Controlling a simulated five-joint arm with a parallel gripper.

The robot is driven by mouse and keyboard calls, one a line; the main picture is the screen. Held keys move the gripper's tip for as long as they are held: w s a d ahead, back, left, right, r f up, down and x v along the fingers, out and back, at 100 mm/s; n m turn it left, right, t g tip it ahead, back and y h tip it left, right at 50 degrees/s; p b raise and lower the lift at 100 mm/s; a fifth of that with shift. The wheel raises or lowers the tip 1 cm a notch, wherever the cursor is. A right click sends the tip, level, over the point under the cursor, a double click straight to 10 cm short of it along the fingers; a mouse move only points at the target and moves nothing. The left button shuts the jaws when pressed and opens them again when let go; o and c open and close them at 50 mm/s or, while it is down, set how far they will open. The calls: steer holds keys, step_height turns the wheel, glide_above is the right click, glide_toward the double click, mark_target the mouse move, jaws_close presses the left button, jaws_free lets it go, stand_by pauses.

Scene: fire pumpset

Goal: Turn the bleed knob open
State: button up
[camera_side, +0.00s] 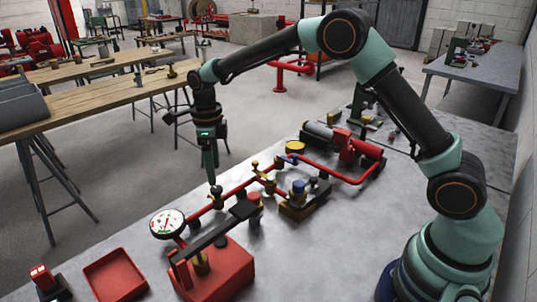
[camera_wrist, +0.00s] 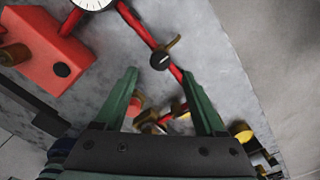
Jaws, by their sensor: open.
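My gripper (camera_side: 211,176) points straight down over the red pipe in the side view. In the wrist view its two green fingers (camera_wrist: 157,73) are spread apart with nothing held between them. A small round dark knob (camera_wrist: 159,61), apparently the bleed knob, sits on the red pipe just ahead of the fingertips, with a brass piece beside it. In the side view the dark knob (camera_side: 217,190) is right below the fingertips. Contact between fingers and knob cannot be made out.
A white pressure gauge (camera_side: 167,223) and a red box (camera_side: 222,270) with a dark lever stand near the knob. Brass valves (camera_side: 266,177) and a red motor pump (camera_side: 355,148) lie along the pipe to the right. A red tray (camera_side: 115,276) is at front left.

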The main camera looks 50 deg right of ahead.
mark_target(216, 188)
steer(key=shift+f, duration=2.75)
jaws_close()
